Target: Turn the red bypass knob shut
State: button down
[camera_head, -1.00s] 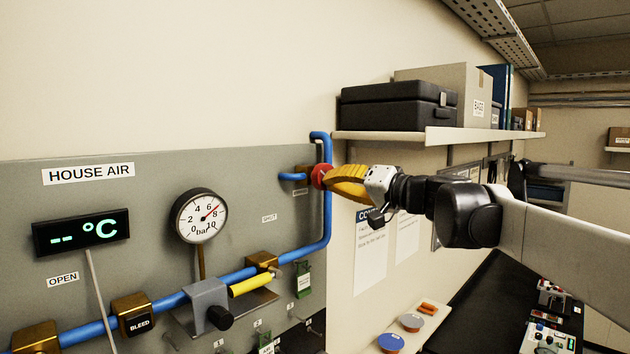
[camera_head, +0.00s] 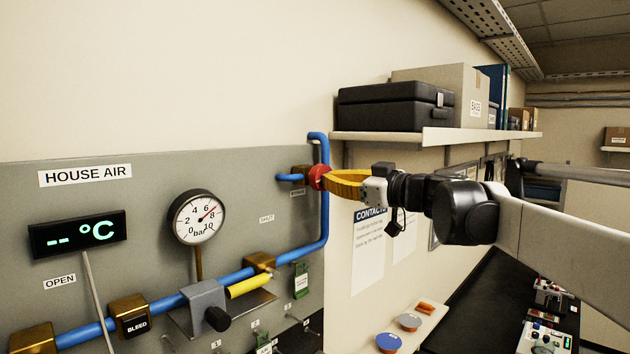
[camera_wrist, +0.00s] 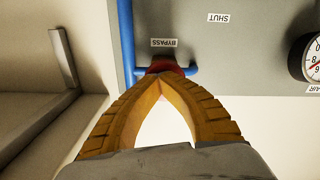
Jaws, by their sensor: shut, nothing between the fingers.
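The red bypass knob (camera_head: 317,176) sits on the blue pipe branch at the right edge of the grey panel. It also shows in the wrist view (camera_wrist: 166,67), just beyond my fingertips and under the BYPASS label (camera_wrist: 164,43). My gripper (camera_head: 329,180) has yellow fingers whose tips meet in front of the knob. In the wrist view, the fingertips (camera_wrist: 161,80) are closed together with nothing visible between them. They overlap the knob's near side; I cannot tell whether they touch it. The fingers hide part of the knob.
The grey panel (camera_head: 130,210) carries a pressure gauge (camera_head: 198,218), a yellow-handled valve (camera_head: 249,286) and blue piping (camera_head: 322,225). A shelf (camera_head: 470,136) holding a black case (camera_head: 395,105) runs above my arm. A dark bench (camera_head: 475,310) lies below right.

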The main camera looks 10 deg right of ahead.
jog(key=shift+n, duration=0.6)
jog(key=n, duration=0.9)
jog(key=shift+r, duration=0.3)
jog(key=c, duration=1.8)
grip_release()
